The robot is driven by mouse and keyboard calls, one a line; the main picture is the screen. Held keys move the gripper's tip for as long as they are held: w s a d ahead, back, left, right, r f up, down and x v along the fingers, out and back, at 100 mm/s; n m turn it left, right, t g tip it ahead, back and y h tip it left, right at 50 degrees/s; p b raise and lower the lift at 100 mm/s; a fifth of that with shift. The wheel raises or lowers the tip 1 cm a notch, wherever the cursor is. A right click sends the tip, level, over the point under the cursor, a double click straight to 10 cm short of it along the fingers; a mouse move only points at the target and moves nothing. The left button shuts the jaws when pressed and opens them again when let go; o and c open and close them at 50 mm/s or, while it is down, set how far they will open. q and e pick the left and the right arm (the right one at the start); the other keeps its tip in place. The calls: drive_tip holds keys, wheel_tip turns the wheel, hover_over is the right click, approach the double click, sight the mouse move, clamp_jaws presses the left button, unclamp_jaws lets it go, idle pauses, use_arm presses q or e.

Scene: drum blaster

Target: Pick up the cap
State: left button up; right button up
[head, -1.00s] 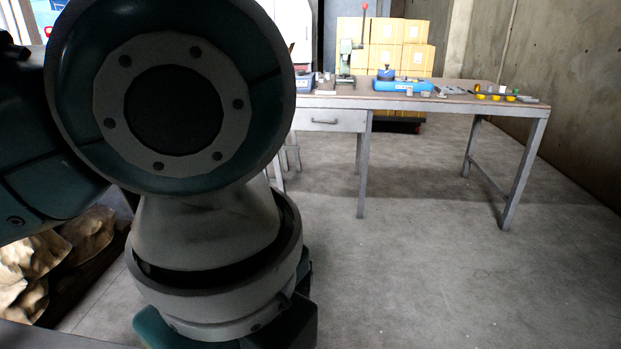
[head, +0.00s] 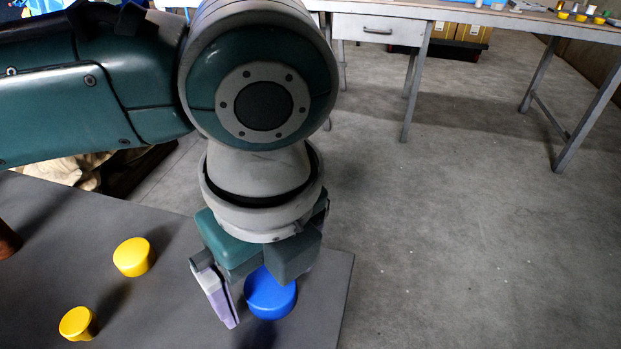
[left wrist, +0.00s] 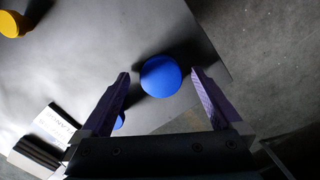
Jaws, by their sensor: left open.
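A round blue cap (head: 270,296) sits near the right edge of the grey table, below my left gripper (head: 250,304) in the head view. In the left wrist view the blue cap (left wrist: 160,77) lies between the two purple fingertips (left wrist: 160,73), with a gap on each side. The left gripper is open and empty. In the head view one finger shows clearly; the other is mostly hidden by the hand. Two yellow caps (head: 134,257) (head: 77,323) lie to the left on the same table. My right gripper is not in view.
The grey table top (head: 165,310) ends just right of the blue cap. A brown object (head: 7,240) is at the far left edge. The left wrist view shows a white and dark item (left wrist: 45,138) and another blue bit (left wrist: 119,122) by the left finger. A workbench (head: 480,14) stands behind.

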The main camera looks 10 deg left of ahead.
use_arm(q)
drive_tip(key=c, duration=1.4)
